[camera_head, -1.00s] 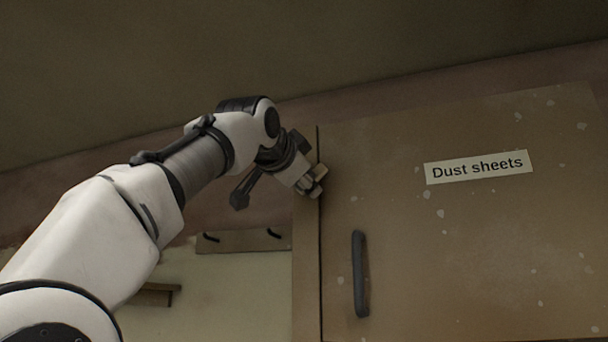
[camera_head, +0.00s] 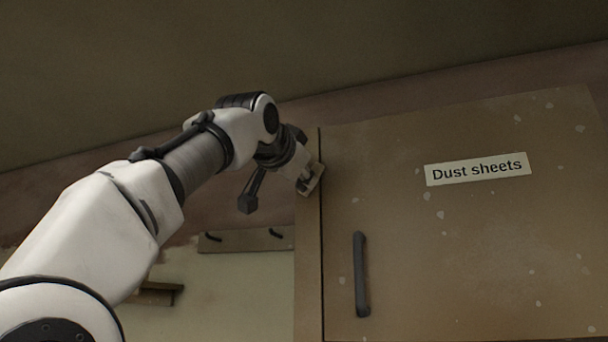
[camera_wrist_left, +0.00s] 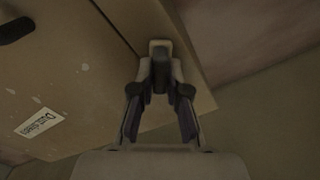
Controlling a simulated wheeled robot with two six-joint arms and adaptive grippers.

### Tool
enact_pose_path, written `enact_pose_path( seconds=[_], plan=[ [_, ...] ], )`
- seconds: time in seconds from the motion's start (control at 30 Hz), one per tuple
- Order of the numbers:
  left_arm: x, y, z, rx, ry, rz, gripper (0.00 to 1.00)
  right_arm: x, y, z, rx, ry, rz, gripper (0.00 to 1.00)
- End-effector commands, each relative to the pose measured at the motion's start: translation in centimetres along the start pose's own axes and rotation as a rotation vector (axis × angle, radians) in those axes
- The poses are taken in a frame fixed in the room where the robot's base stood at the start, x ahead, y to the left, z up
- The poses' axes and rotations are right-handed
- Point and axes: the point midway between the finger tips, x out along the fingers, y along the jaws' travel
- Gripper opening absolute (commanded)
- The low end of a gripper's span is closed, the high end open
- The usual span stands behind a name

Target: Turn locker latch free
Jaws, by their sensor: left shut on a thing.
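The tan locker door (camera_head: 460,255) has a "Dust sheets" label (camera_head: 478,168) and a dark bar handle (camera_head: 360,275). It looks shut, with a thin dark gap along its left edge. A small pale latch (camera_head: 316,177) sits at the upper left edge, tilted, close to the gap. My left gripper (camera_head: 306,183) is shut on the latch and partly hides it. In the left wrist view, the latch (camera_wrist_left: 160,46) shows just beyond the closed fingertips (camera_wrist_left: 160,72). My right gripper is not in view.
A rail with dark hooks (camera_head: 240,241) and a small wooden shelf (camera_head: 160,294) are on the wall left of the locker. The sloping ceiling (camera_head: 300,50) is above. The space in front of the door is clear.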

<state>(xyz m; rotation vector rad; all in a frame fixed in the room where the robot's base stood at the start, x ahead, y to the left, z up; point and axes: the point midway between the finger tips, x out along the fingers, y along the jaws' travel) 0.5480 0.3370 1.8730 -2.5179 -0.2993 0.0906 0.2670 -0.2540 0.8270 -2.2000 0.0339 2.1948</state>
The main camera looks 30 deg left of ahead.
Motion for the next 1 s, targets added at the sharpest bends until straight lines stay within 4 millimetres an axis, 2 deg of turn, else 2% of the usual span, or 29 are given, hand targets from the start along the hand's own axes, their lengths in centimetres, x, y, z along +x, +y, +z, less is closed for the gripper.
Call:
enact_pose_path(
  seconds=[0.6,1.0],
  plan=[
    [0.06,-0.7,0.16,-0.5,0.001,-0.001,0.0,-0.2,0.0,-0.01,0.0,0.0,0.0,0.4],
    [0.08,-0.79,0.27,-0.62,0.0,0.0,0.0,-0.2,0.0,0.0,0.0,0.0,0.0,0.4]
  ],
)
